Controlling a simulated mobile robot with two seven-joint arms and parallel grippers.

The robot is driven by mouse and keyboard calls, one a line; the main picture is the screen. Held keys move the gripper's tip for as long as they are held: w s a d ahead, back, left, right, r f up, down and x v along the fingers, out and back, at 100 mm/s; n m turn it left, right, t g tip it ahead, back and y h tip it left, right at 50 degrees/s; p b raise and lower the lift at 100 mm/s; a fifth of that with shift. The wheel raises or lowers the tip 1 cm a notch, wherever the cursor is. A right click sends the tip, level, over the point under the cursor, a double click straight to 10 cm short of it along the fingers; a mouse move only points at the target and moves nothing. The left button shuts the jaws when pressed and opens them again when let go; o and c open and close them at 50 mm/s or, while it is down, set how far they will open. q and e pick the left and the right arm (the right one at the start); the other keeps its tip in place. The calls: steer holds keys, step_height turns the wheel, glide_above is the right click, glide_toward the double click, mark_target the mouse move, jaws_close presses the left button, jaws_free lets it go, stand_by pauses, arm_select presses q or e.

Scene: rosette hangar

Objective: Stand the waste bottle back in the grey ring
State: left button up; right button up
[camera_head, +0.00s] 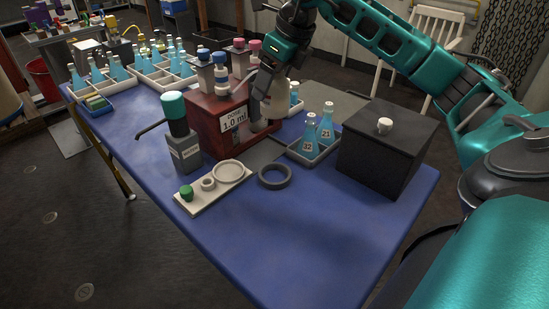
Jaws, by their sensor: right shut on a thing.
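The grey ring (275,176) lies empty on the blue table, right of the pale tray. My right gripper (266,88) hangs at the right side of the red dosing box, well above and behind the ring. It is shut on a pale, translucent bottle (277,104), which looks to be the waste bottle. The bottle is partly hidden by the gripper, and its base is hard to make out. My left gripper is not in view.
The red dosing box (206,128) stands left of the bottle. A flask tray (315,157) and a black box (388,150) stand at the right. A teal-capped grey container (185,150) and a pale tray (206,196) stand at the left. The front tabletop is clear.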

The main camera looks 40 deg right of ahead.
step_height(320, 180, down, 20)
steer(key=b, duration=0.4)
steer(key=shift+r, duration=0.15)
steer(key=o, duration=1.2)
steer(key=shift+r, duration=0.15)
steer(key=p+v, duration=0.1)
steer(key=v, duration=1)
steer(key=shift+r+p, duration=0.35)
steer(key=shift+p, duration=0.05)
